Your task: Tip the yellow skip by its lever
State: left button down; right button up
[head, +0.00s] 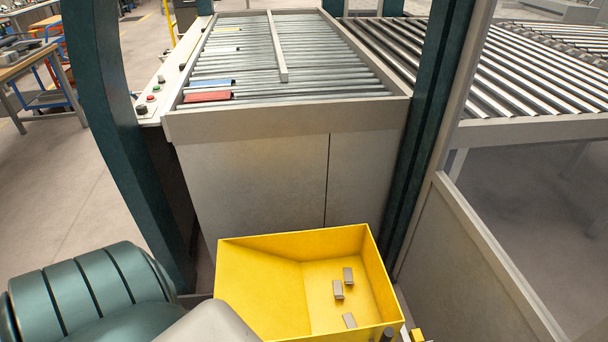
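The yellow skip (270,270) stands at the bottom middle of the head view, in front of the grey machine cabinet. It looks upright, and its open top faces me. Several small grey metal blocks (338,290) lie on its floor. A short dark post (387,335) shows at its front right corner, cut by the frame edge; I cannot tell whether it is the lever. A small yellow part (416,335) shows just right of the skip. My own teal and grey arm part covers the lower left and hides the skip's front left corner. Neither gripper is in view.
The cabinet (255,180) with a roller bed (290,60) stands close behind the skip. Dark green posts (425,130) rise on both sides. A low grey panel (480,260) bounds the right. Open floor (70,190) lies at left, with a workbench (35,60) farther back.

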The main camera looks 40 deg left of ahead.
aim_at(280, 284)
jog(key=u, duration=0.9)
